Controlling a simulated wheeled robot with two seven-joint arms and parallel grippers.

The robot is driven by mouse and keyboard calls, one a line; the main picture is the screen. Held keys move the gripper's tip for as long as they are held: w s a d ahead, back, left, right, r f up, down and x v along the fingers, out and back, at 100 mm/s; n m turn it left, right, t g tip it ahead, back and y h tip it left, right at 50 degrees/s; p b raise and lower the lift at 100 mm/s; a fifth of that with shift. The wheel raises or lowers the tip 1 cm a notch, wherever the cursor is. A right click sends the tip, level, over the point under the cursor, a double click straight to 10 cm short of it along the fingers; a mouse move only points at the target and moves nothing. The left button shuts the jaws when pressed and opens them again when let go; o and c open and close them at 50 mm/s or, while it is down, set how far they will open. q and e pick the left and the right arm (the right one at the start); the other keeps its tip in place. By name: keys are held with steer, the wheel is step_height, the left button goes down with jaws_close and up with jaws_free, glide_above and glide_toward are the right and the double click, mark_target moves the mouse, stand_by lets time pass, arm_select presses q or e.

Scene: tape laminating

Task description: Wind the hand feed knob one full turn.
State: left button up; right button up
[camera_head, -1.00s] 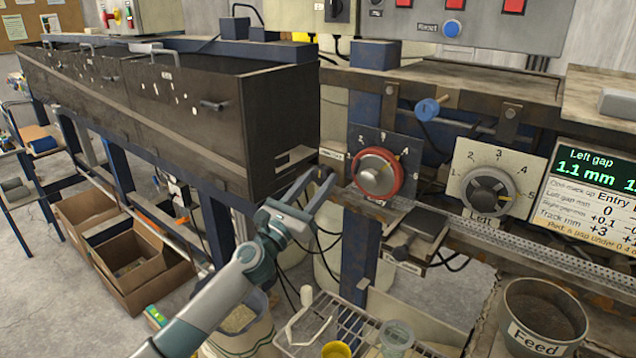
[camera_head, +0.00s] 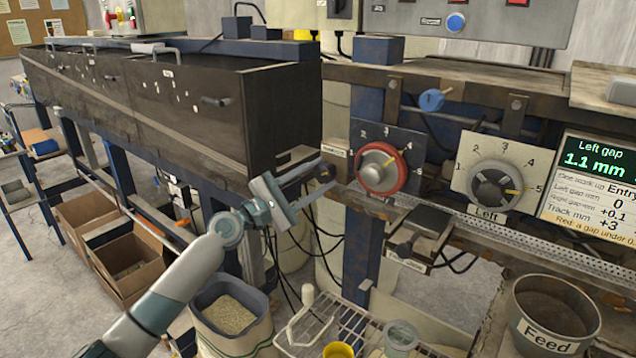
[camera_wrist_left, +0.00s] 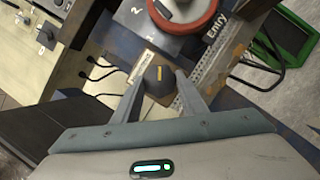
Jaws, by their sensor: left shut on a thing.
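The hand feed knob (camera_wrist_left: 158,77) is small and dark with a yellow mark on top, beside a pale label (camera_wrist_left: 140,66) in the left wrist view. In the head view the knob (camera_head: 324,173) is partly hidden by the fingers, just left of the red-ringed dial. My left gripper (camera_head: 316,175) has a finger on either side of the knob and is shut on it. Its two fingers (camera_wrist_left: 160,90) also show in the left wrist view. My right gripper is in neither view.
The red-ringed Entry dial (camera_head: 381,168) is close to the right of my left gripper. The Left dial (camera_head: 491,187) is further right. A dark tank (camera_head: 215,105) stands to the left. Below are a wire rack (camera_head: 318,318) and a Feed bucket (camera_head: 545,330).

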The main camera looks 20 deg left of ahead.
arm_select(q)
steer(key=m, duration=0.2)
steer(key=m+g+b, duration=0.1)
steer(key=m, duration=0.1)
steer(key=shift+a+r+g, duration=0.1)
steer(key=shift+g, duration=0.2)
steer(key=m+g, duration=0.1)
steer(key=m, duration=0.2)
steer(key=shift+r+m+y, duration=0.15)
steer(key=shift+m+y, duration=0.15)
steer(key=shift+m, duration=0.1)
steer(key=m+g+y+p, duration=0.1)
steer(key=m+p, duration=0.1)
steer(key=m, duration=0.2)
steer(key=shift+r, duration=0.2)
steer(key=shift+f+m+g+y+p, duration=0.1)
steer(key=shift+m+g+y+p, duration=0.3)
steer(key=shift+m+p, duration=0.55)
steer(key=shift+f, duration=0.1)
steer(key=o, duration=1.1)
steer(key=shift+c, duration=0.2)
